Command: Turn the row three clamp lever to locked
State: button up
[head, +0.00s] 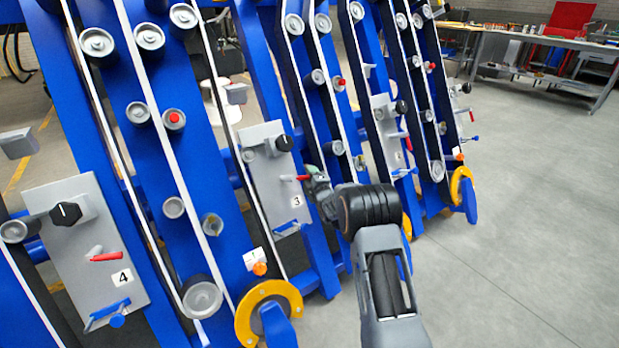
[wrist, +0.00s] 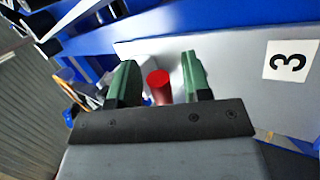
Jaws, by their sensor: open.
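The row three panel (head: 270,165) is a grey plate marked with a label 3 (head: 296,201). Its red clamp lever (head: 288,178) sticks out from the plate, above the label. My gripper (head: 312,176) is at the lever's end in the head view. In the wrist view my gripper (wrist: 160,78) is open, with its two green fingers on either side of the red lever (wrist: 159,85). The lever shows between the fingers with a gap on both sides. The lever's base is mostly hidden in the wrist view. The label 3 (wrist: 290,60) lies right of the fingers.
A black knob (head: 284,143) sits above the lever on the same panel. A similar panel marked 4 (head: 122,278) stands at the left, and another panel (head: 385,125) stands to the right. Blue frames flank the panel. Open floor (head: 530,220) lies at the right.

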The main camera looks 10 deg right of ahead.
jog(key=shift+w+a, duration=0.1)
jog(key=shift+w, duration=0.55)
jog(key=shift+c, duration=0.2)
grip_shut()
